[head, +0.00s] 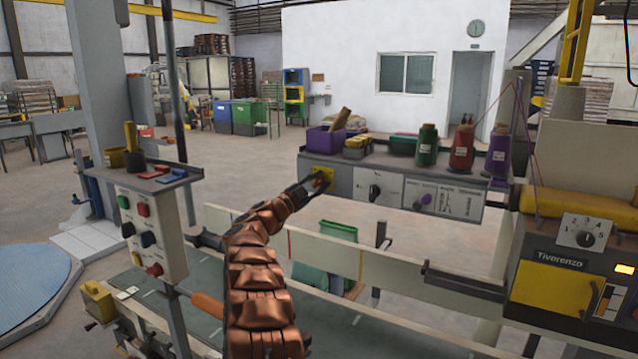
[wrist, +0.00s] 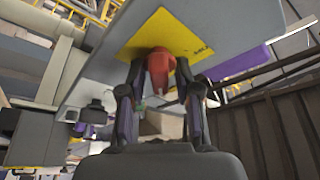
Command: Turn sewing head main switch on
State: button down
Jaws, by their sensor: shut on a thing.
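The main switch is a red knob (wrist: 158,68) on a yellow plate (wrist: 185,38) with dark lettering, seen in the wrist view. In the head view the yellow plate (head: 321,170) is at the left end of the grey control panel, and my gripper mostly hides the knob. My gripper (head: 316,184) reaches the plate from the left. In the wrist view its two dark fingers (wrist: 159,76) stand on either side of the red knob, shut on it. The knob's position mark cannot be read.
Thread cones, including a green one (head: 427,147), and a purple bin (head: 326,140) stand on top. A button box (head: 148,235) stands left of my arm.

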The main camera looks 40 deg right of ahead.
jog(key=c, duration=1.1)
grip_release()
jog(key=shift+a, duration=0.1)
jog(key=v, duration=1.2)
jog(key=shift+f, duration=0.1)
